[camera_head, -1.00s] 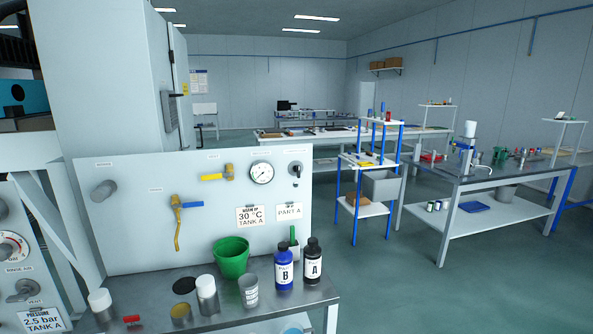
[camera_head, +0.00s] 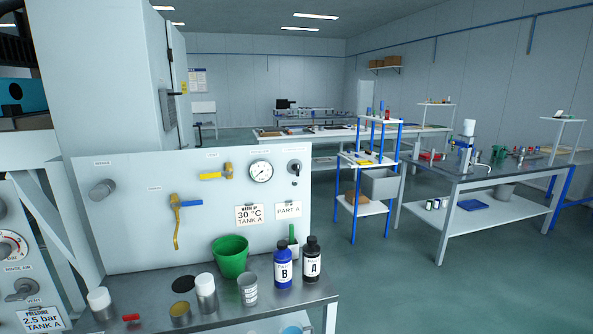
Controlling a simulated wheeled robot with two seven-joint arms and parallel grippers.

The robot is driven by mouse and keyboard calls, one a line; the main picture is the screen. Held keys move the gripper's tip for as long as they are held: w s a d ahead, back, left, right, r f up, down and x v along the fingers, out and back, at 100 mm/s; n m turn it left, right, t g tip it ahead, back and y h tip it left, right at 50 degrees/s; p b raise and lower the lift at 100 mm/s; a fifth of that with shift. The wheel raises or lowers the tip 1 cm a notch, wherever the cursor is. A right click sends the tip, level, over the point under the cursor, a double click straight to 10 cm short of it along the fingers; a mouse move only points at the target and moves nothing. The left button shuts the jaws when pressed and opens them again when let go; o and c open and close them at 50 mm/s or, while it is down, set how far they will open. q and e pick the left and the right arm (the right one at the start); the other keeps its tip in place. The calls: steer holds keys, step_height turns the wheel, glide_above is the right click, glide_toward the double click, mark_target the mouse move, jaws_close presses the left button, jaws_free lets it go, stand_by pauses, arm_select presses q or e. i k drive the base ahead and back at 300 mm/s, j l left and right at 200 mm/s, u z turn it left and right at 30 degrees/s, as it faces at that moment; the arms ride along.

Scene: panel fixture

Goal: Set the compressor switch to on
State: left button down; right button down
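A light grey panel (camera_head: 130,235) stands upright behind a metal bench at the left. At its upper right is a small round switch (camera_head: 295,168) with a dark handle; its label is too small to read, so I cannot tell for sure that it is the compressor switch, or its setting. A grey round knob (camera_head: 102,189) is at the panel's upper left, also with an unreadable label. Between them are a pressure gauge (camera_head: 260,171), a yellow-handled valve (camera_head: 216,174) and a blue-handled valve (camera_head: 185,203). Neither of my grippers shows in this view.
The bench (camera_head: 225,313) in front of the panel carries a green bucket (camera_head: 231,257), a blue bottle B (camera_head: 283,266), a black bottle A (camera_head: 312,261) and several cups and jars. A second panel with a vent valve (camera_head: 24,290) is at far left.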

mark_target(295, 167)
steer(key=i+l+u, duration=0.1)
steer(key=l, duration=0.2)
steer(key=i+l+u, duration=0.25)
steer(key=l, duration=0.35)
steer(key=i+l+u, duration=0.15)
steer(key=l, duration=0.2)
